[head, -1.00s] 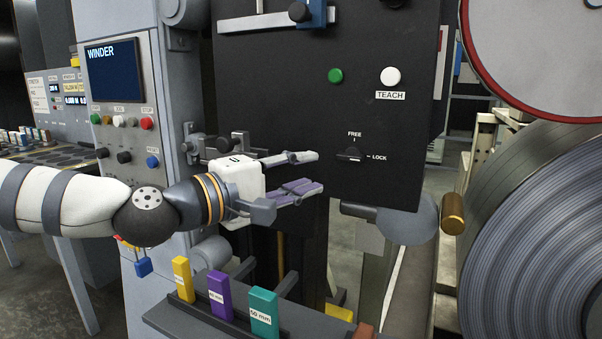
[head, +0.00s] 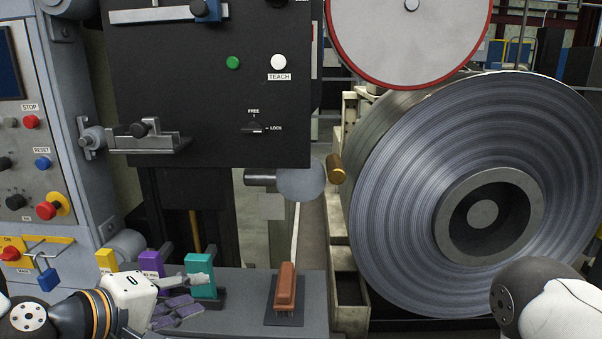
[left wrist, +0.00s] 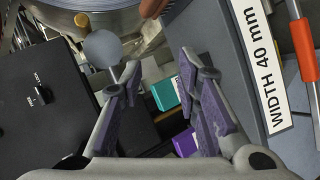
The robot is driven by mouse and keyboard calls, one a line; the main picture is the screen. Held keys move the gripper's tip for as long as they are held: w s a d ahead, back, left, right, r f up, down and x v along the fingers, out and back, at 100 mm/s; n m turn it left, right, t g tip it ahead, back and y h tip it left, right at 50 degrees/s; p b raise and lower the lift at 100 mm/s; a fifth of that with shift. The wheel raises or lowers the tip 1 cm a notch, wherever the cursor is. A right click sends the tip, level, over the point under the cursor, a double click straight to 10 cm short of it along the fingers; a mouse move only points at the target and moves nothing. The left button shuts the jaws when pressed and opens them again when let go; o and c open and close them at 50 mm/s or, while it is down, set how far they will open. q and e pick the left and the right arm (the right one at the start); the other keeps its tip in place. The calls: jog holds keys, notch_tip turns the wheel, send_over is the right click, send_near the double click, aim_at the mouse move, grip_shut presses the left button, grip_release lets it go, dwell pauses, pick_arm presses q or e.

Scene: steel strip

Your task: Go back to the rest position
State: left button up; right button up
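My left gripper (head: 198,295) is low at the left in the head view, in front of the coloured blocks. Its fingers are apart, and nothing shows between them. In the left wrist view the gripper (left wrist: 163,85) also has its purple-padded fingers spread. A teal block (left wrist: 164,94) and a purple block (left wrist: 185,142) show beyond the gap. A dark part of my right arm (head: 503,300) shows at the lower right of the head view. The right gripper is out of frame.
The black panel (head: 205,100) carries a FREE/LOCK knob (head: 255,127). A large strip coil (head: 400,210) fills the right.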

pick_arm(q)
jog(key=s+f+m+g+y, duration=0.35)
jog(key=s+f+g, duration=0.35)
jog(key=s+f, duration=1.1)
jog(key=s+a+f+m+g, duration=0.1)
jog(key=s+f+m+g, duration=0.1)
jog(key=s, duration=0.4)
jog(key=s+a+f+m+g+y, duration=0.1)
jog(key=s+a+f+m+g, duration=0.1)
jog(key=s+f, duration=0.3)
jog(key=s+a+f+m+g+y, duration=0.1)
jog(key=s+f+m+g, duration=0.1)
jog(key=s, duration=0.7)
jog(key=shift+a+f, duration=0.3)
jog(key=shift+f, duration=0.4)
